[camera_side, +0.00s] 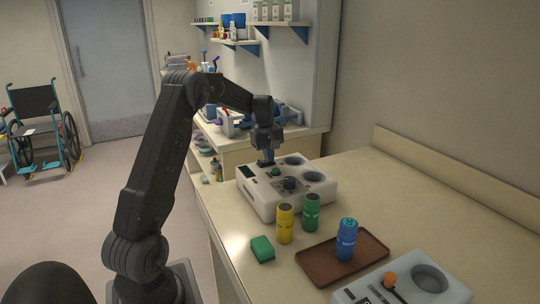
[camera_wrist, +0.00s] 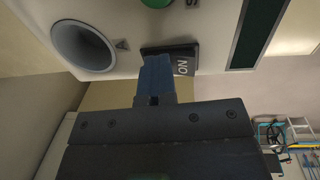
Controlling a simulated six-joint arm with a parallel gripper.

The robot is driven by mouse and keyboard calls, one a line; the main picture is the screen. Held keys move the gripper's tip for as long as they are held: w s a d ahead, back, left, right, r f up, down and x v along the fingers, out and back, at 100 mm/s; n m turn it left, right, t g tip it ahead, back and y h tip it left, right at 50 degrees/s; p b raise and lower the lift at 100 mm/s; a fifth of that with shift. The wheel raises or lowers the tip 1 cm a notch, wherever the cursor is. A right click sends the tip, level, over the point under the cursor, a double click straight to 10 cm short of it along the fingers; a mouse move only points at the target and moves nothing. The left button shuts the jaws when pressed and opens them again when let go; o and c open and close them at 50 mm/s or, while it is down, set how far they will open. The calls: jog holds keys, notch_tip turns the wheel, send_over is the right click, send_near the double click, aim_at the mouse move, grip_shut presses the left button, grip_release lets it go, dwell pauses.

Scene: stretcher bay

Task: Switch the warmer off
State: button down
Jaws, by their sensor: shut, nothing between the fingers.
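The warmer appears to be the white box (camera_side: 262,200) with two round wells, a green button (camera_side: 275,171) and a dark knob (camera_side: 290,183) on its top. In the wrist view, its black rocker switch (camera_wrist: 187,66) shows the word ON beside my fingers. My gripper (camera_side: 267,162) is shut and empty, pointing down at the far left part of the box top. In the wrist view, the blue fingertips (camera_wrist: 156,66) overlap the switch and hide part of it. I cannot tell whether they touch it.
A yellow bottle (camera_side: 285,224) and a green bottle (camera_side: 311,212) stand just in front of the box. A blue bottle (camera_side: 346,240) stands on a brown tray (camera_side: 318,262). A green block (camera_side: 262,248) lies near the edge. Another white unit (camera_side: 447,290) has an orange knob (camera_side: 390,280).

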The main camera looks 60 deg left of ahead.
jog(key=shift+s, duration=0.5)
jog(key=shift+r, duration=0.1)
notch_tip(320, 180, up, 14)
jog(key=w, duration=0.2)
jog(key=shift+w+d, duration=0.1)
dwell(0.5)
